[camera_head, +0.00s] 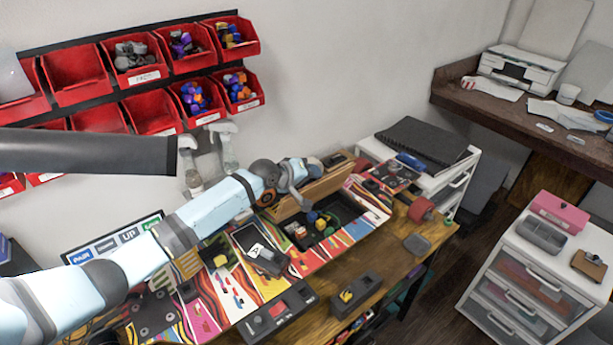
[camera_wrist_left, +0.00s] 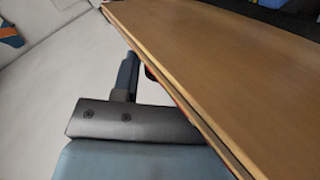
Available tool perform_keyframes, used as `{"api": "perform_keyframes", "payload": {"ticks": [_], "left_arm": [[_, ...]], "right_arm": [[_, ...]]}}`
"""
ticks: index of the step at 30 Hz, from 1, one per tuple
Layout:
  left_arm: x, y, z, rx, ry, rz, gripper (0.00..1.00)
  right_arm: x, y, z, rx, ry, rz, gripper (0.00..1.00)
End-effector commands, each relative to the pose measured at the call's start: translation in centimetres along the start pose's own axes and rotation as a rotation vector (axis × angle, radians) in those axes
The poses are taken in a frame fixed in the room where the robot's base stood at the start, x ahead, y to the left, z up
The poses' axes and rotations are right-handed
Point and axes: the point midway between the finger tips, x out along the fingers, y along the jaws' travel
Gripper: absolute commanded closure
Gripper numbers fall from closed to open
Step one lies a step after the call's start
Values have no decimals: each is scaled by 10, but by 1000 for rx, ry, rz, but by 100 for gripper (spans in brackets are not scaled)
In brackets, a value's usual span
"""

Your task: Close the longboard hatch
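The longboard (camera_head: 352,245) lies on the workbench, with bright striped graphics. Its hatch (camera_head: 318,192), a wooden panel, stands raised and tilted along the far side of a dark compartment (camera_head: 341,212). The compartment is open, and several small colourful parts show in it. My left gripper (camera_head: 298,172) is at the upper, far side of the hatch, very close to it; contact is unclear. In the left wrist view the hatch (camera_wrist_left: 230,65) fills the right side as a brown panel. A dark finger shows beside its edge, and the finger gap is hidden. My right gripper is not in view.
The workbench (camera_head: 432,240) also holds a dark box (camera_head: 357,290) at the front and a red wheel (camera_head: 421,210) at the right. Red bins (camera_head: 155,112) and spray bottles (camera_head: 226,150) are on the wall behind. White drawers (camera_head: 520,285) stand at the right, across open floor.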

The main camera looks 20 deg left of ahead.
Motion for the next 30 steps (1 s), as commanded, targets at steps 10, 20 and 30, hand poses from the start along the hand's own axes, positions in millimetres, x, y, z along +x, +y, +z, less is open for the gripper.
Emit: {"api": "perform_keyframes", "payload": {"ticks": [10,20,30], "left_arm": [[-49,-2,0,2,2,-1,60],[-118,-2,1,1,-1,-1,60],[-138,0,0,0,0,0,60]], "right_arm": [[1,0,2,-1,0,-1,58],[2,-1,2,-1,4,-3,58],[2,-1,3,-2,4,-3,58]]}}
